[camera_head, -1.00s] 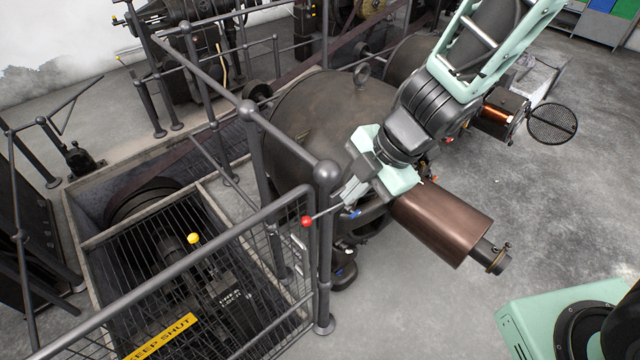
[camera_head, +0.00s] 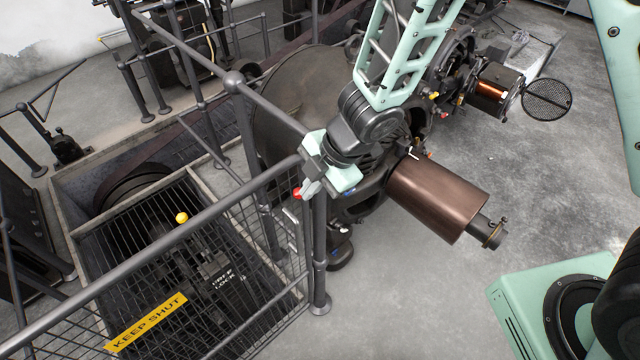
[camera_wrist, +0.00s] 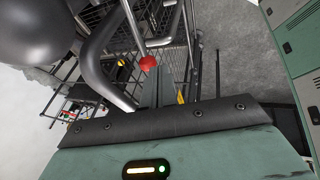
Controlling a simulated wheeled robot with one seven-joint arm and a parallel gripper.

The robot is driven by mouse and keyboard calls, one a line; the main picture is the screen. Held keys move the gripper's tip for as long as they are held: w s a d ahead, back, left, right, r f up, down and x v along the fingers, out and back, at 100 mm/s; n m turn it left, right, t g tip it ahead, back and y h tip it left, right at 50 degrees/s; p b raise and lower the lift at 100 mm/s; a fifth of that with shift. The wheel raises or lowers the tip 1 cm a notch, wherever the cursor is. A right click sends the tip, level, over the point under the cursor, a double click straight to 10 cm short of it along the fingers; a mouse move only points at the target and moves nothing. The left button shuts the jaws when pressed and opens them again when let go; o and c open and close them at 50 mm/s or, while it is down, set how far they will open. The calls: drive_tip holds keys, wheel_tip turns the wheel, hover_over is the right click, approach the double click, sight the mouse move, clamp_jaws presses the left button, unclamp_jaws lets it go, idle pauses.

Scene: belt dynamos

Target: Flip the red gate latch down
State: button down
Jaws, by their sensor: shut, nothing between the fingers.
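The red knob of the gate latch (camera_head: 297,194) shows beside the corner post at the end of the gate. In the wrist view the red knob (camera_wrist: 148,62) sits on the end of a thin metal rod, just beyond my fingertips. My gripper (camera_head: 306,190) is shut and empty, close by the knob at the top of the post. In the wrist view the narrow closed fingers (camera_wrist: 157,88) point at the knob; I cannot tell whether they touch it. In the head view my gripper hides most of the latch rod.
The mesh gate with a yellow "KEEP SHUT" plate (camera_head: 146,322) and the grey post (camera_head: 319,255) stand around a grated pit (camera_head: 120,235). A brown cylinder (camera_head: 437,195) on the dynamo lies right of my gripper. Grey floor is clear at the lower middle.

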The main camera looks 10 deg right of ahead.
drive_tip(key=shift+w+a+f, duration=0.1)
drive_tip(key=shift+w, duration=0.05)
drive_tip(key=f, duration=0.1)
drive_tip(key=f+b, duration=0.1)
drive_tip(key=s+a+f+b, duration=0.1)
drive_tip(key=shift+f, duration=0.1)
idle(0.4)
idle(0.3)
drive_tip(key=shift+w+r+p, duration=0.1)
drive_tip(key=shift+r+p, duration=0.55)
drive_tip(key=shift+r, duration=0.2)
